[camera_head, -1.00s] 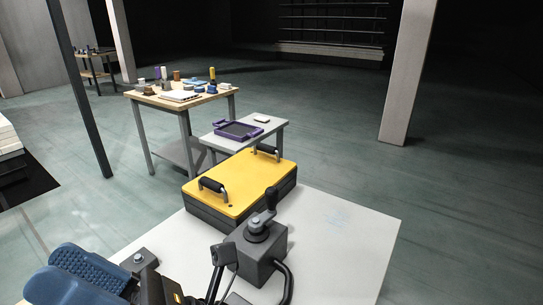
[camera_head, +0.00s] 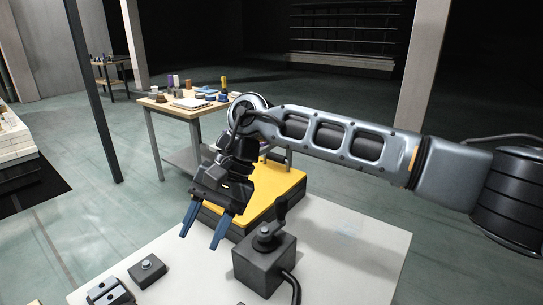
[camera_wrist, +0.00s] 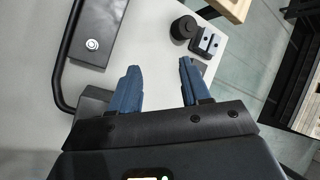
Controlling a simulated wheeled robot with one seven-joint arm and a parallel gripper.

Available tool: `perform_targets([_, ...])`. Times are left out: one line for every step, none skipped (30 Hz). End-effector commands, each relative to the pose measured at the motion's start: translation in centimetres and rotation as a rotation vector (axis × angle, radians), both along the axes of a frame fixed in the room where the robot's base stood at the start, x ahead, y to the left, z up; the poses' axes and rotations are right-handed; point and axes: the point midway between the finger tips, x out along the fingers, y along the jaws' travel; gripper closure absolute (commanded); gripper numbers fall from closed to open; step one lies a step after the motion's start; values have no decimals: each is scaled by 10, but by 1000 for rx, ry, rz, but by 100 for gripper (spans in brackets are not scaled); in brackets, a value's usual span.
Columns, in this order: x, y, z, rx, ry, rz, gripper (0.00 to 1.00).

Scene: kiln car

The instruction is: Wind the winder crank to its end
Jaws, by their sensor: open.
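The winder is a dark grey box (camera_head: 264,266) on the white table. Its crank (camera_head: 267,238) sits on top, with a black upright knob (camera_head: 281,207) pointing toward the back right. My gripper (camera_head: 202,240) has blue fingers spread apart and empty. It hangs above the table to the left of the winder, apart from the crank, with its fingers pointing down. In the wrist view my gripper (camera_wrist: 160,70) also shows empty. That view has a dark box with a silver disc (camera_wrist: 92,44); I cannot tell whether it belongs to the winder.
A yellow-topped case (camera_head: 275,203) stands behind the winder, partly hidden by my arm. A small button box (camera_head: 147,270) and a two-hole block (camera_head: 108,292) lie at the table's left front. The table (camera_head: 350,255) is clear right of the winder.

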Motion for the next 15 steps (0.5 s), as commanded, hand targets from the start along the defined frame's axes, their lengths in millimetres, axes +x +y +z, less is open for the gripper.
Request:
perform_targets([26, -24, 10, -77, -83, 21, 53])
perform_targets([38, -36, 15, -118, -123, 36, 53])
perform_targets([53, -53, 22, -172, -171, 54, 53])
perform_targets([64, -66, 28, -211, -205, 68, 53])
perform_targets([73, -77, 34, -247, -235, 79, 53])
perform_targets([85, -92, 43, -291, -269, 92, 53])
perform_targets([92, -101, 48, -322, -289, 100, 53])
perform_targets([98, -109, 54, -346, -307, 107, 53])
perform_targets([105, -119, 60, -377, -327, 114, 53])
perform_targets([109, -125, 64, -396, -339, 120, 53])
perform_targets([112, -130, 68, -409, -348, 124, 53])
perform_targets([115, -135, 71, -425, -357, 127, 53])
perform_targets([117, -137, 73, -433, -363, 129, 53])
perform_targets([118, -139, 74, -439, -367, 132, 53])
perform_targets([119, -141, 75, -445, -369, 134, 53])
